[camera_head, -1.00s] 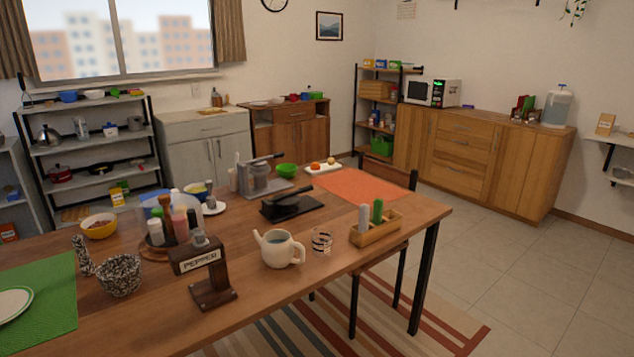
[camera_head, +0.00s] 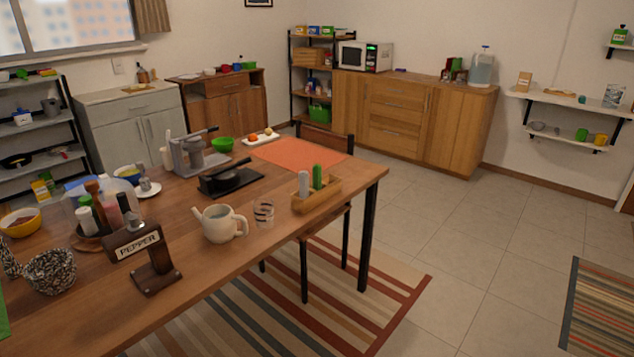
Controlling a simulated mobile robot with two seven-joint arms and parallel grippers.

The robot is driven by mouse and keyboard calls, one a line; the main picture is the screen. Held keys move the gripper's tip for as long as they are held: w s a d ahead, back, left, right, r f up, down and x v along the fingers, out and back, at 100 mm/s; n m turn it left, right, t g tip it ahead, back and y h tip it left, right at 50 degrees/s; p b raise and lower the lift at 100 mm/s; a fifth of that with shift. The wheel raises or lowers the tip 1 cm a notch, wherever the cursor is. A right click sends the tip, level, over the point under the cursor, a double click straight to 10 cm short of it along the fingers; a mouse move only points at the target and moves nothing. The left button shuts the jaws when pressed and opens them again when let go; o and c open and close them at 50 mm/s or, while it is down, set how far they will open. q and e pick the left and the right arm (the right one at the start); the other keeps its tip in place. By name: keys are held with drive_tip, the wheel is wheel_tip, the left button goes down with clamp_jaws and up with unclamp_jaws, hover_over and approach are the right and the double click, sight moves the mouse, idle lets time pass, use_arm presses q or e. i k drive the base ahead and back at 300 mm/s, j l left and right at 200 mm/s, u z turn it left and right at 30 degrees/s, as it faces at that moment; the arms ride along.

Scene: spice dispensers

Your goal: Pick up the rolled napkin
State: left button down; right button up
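I cannot make out a rolled napkin for certain in the head view. The wooden dining table (camera_head: 222,281) fills the left and middle. On it, near the right end, a small wooden tray (camera_head: 318,199) holds a pale upright cylinder (camera_head: 303,184) and a green upright one (camera_head: 317,177). An orange placemat (camera_head: 300,153) lies flat at the far right end. Neither of my grippers is in view.
A brown stand marked PEPPER (camera_head: 155,280), a cream teapot (camera_head: 222,224), a glass (camera_head: 263,213) and a black press (camera_head: 229,180) stand on the table. A chair (camera_head: 327,143) is at its far side.

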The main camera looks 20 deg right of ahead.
sight(317, 168)
drive_tip(key=i+l, duration=0.25)
drive_tip(key=l, duration=0.15)
drive_tip(key=i+l, duration=0.3)
drive_tip(key=l, duration=0.15)
drive_tip(key=i+l, duration=0.25)
drive_tip(key=l, duration=0.15)
drive_tip(key=i+l, duration=0.3)
drive_tip(key=l, duration=0.15)
drive_tip(key=i+l, duration=0.25)
drive_tip(key=l, duration=0.15)
drive_tip(key=i+l, duration=0.3)
drive_tip(key=l, duration=0.15)
